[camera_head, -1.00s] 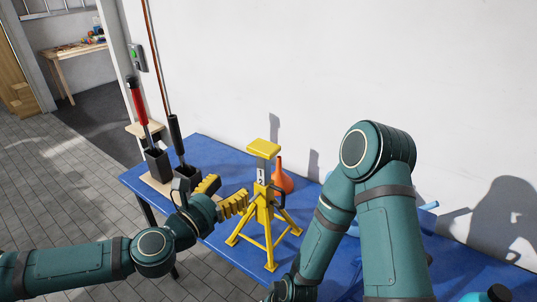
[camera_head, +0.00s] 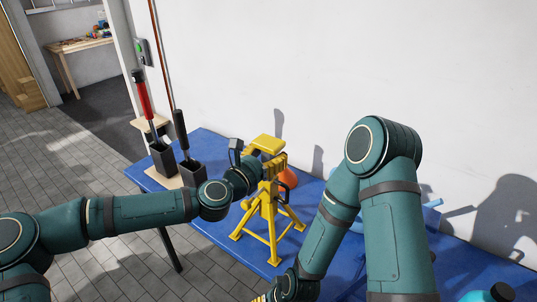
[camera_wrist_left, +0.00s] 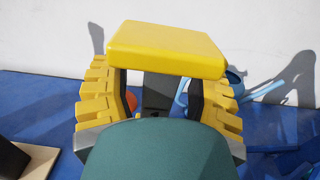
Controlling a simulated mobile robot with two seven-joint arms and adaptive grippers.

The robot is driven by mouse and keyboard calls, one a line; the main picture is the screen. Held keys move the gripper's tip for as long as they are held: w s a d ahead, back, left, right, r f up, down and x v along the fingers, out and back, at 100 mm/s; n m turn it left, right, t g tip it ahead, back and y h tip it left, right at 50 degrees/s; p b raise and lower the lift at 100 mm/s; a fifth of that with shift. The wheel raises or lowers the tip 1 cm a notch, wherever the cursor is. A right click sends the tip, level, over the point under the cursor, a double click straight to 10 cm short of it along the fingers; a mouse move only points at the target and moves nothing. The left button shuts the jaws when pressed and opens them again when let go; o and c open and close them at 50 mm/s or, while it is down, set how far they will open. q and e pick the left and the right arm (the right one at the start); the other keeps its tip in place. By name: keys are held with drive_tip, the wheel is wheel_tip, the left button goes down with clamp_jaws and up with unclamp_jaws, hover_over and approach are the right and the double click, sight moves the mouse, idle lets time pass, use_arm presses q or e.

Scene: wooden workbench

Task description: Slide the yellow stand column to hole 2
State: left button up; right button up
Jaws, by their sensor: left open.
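The yellow stand (camera_head: 268,218) stands upright on the blue table with its legs spread. Its column has a flat yellow top pad (camera_head: 266,144), which also shows large in the left wrist view (camera_wrist_left: 168,50). My left gripper (camera_head: 264,166) is just below the pad, at the column. In the left wrist view its ribbed yellow fingers are apart, one on each side of the dark column (camera_wrist_left: 157,92), with gaps visible. The column's holes are hidden behind the gripper. My right gripper (camera_head: 272,294) is low at the bottom edge, mostly cut off; its finger state is unclear.
An orange funnel (camera_head: 289,178) stands behind the stand. Two dark holders with long-handled tools (camera_head: 162,158) sit at the table's left end. A light-blue object (camera_head: 432,203) is partly behind my right arm. The white wall is close behind the table.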

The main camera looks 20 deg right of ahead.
use_arm(q)
drive_tip(key=shift+c, duration=0.4)
clamp_jaws()
drive_tip(key=shift+r, duration=0.35)
drive_tip(key=shift+o, duration=0.4)
unclamp_jaws()
